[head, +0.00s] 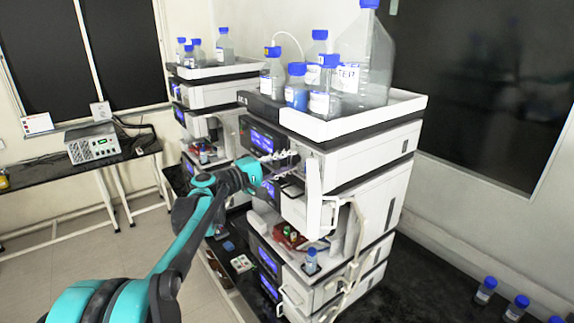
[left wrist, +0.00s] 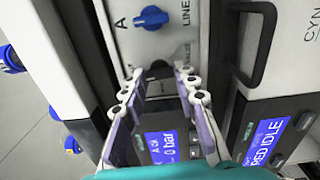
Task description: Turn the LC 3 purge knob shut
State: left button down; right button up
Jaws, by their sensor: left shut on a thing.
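My left gripper (head: 283,158) reaches the front of the nearer instrument stack (head: 345,165), at its upper part. In the left wrist view its two fingers (left wrist: 158,76) stand on either side of a dark knob (left wrist: 160,69) on the front panel and are shut on it. I take this for the purge knob; its marks and turn angle cannot be read. A blue knob (left wrist: 150,17) marked A and LINE sits above it on the pale panel. A blue display (left wrist: 160,146) below reads 0 bar. In the head view the gripper hides the knob. My right gripper is not in view.
A white tray (head: 408,104) with several blue-capped bottles tops the stack. A second stack (head: 205,97) stands behind to the left. A black handle (left wrist: 262,45) juts out right of the fingers. A bench with a grey box (head: 93,144) stands far left; open floor lies before it.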

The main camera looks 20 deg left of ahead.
pick_arm(q)
jog(key=shift+f+m, duration=0.1)
jog(key=shift+m, duration=0.5)
jog(key=c, duration=1.2)
grip_release()
jog(key=shift+d, duration=0.1)
jog(key=shift+o, duration=0.2)
jog(key=shift+s, duration=0.15)
jog(key=v, duration=1.2)
